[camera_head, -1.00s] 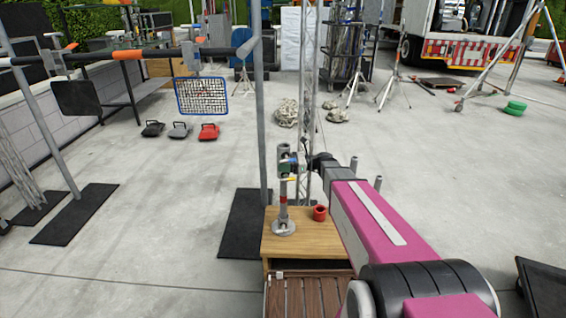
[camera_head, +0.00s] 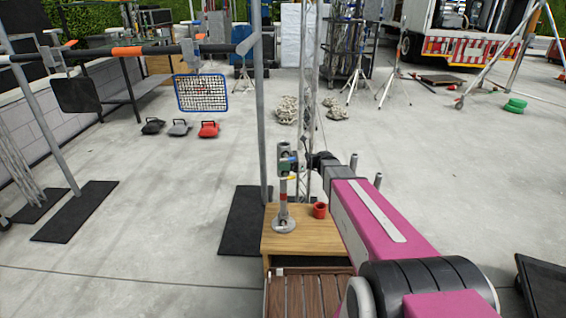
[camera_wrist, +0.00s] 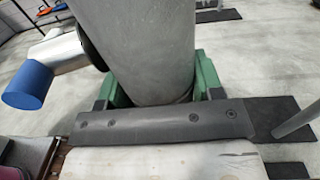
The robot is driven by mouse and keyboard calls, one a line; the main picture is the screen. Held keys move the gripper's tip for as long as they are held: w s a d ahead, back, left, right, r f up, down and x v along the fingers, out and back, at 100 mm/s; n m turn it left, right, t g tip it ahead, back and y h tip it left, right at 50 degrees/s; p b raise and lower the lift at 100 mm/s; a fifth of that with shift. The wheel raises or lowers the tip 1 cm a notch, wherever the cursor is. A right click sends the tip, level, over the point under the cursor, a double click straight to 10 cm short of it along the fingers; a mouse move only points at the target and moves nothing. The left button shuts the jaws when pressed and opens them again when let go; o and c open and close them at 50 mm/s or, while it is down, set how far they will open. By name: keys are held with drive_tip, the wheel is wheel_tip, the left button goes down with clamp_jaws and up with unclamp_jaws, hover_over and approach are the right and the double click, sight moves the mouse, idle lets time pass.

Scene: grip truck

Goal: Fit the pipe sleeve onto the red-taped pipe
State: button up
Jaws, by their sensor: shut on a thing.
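The red-taped pipe (camera_head: 284,200) stands upright on a round grey base on a small wooden box (camera_head: 320,238), with a red band partway up. My gripper (camera_head: 287,162) is shut on the grey pipe sleeve (camera_head: 283,151) and holds it upright in line with the pipe, at its upper end. From here I cannot tell whether the sleeve is around the pipe or just above it. In the wrist view the sleeve (camera_wrist: 150,45) fills the middle between the green jaws (camera_wrist: 158,85); its lower end is hidden behind the gripper body.
A red ring-shaped piece (camera_head: 320,211) sits on the box to the right of the pipe. A tall grey pole (camera_head: 261,120) and a truss stand close behind. A blue-ended cylinder (camera_wrist: 28,85) lies to the left in the wrist view. Open concrete floor lies left and right.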

drive_tip(key=o, duration=1.4)
drive_tip(key=shift+f, duration=0.1)
drive_tip(key=d, duration=1)
drive_tip(key=shift+w+d, duration=0.15)
drive_tip(key=shift+d, duration=0.25)
drive_tip(key=s+f+n+h, duration=0.7)
drive_tip(key=s+f+h, duration=0.15)
drive_tip(key=s, duration=0.25)
drive_tip(key=s+d+f+n+h, duration=0.1)
drive_tip(key=s+d+n+h, duration=0.1)
drive_tip(key=n+h, duration=0.1)
drive_tip(key=s+d+f+n+h, duration=0.1)
drive_tip(key=s+d+n+h, duration=0.2)
drive_tip(key=n, duration=0.1)
drive_tip(key=s+d+f+n+h, duration=0.1)
drive_tip(key=s+d+n+h, duration=0.2)
drive_tip(key=shift+d+n+t+h, duration=0.15)
drive_tip(key=shift+n+t+h, duration=0.15)
drive_tip(key=shift+t, duration=0.1)
